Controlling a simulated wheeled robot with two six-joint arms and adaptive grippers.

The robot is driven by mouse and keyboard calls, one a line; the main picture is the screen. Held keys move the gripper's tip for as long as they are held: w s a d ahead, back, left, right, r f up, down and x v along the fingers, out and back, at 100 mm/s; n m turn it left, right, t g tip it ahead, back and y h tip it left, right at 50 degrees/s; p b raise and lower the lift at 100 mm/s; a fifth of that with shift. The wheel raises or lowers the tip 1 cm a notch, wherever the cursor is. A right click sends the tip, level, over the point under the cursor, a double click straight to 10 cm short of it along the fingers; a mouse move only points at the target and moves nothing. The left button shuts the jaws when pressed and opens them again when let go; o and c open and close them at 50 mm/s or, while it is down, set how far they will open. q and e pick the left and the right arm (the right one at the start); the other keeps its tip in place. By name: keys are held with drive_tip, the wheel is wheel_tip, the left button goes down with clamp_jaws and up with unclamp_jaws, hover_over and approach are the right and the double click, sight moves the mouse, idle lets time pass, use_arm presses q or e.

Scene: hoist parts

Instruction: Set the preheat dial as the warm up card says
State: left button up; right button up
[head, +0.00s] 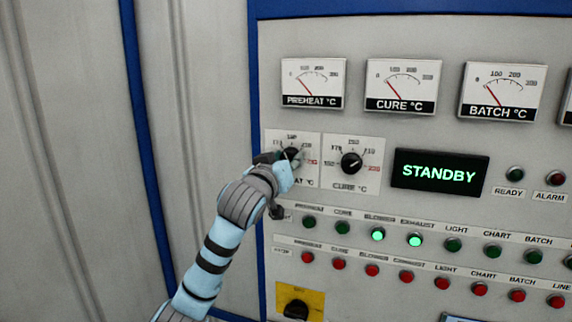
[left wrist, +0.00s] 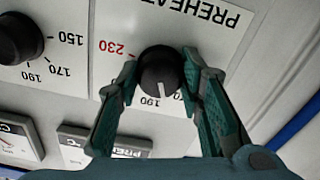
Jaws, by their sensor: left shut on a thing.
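The preheat dial (left wrist: 159,72) is a round black knob on a white plate, seen upside down in the left wrist view. My left gripper (left wrist: 160,76) is shut on it, one finger on each side. The knob's white pointer line points close to the 190 label; the red 230 is to its left, and another label is partly hidden by a finger. In the head view the left gripper (head: 287,160) covers much of the preheat dial (head: 291,153) and its label. No warm up card is in view. My right gripper is not in view.
The cure dial (head: 351,163) sits close beside the preheat dial. The preheat meter (head: 313,83) is above. A display (head: 440,172) reads STANDBY. Rows of green and red buttons lie below, with the blower (head: 378,234) and exhaust (head: 414,240) buttons lit. A yellow-plated knob (head: 296,308) is lower.

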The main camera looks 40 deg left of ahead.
use_arm(q)
drive_tip(key=shift+r+n+b, duration=0.15)
drive_tip(key=shift+n+b, duration=3.85)
drive_tip(key=shift+n, duration=3.5)
drive_tip(key=shift+r, duration=0.1)
drive_tip(key=o, duration=1.1)
drive_tip(key=shift+o, duration=0.3)
drive_tip(key=shift+w, duration=0.15)
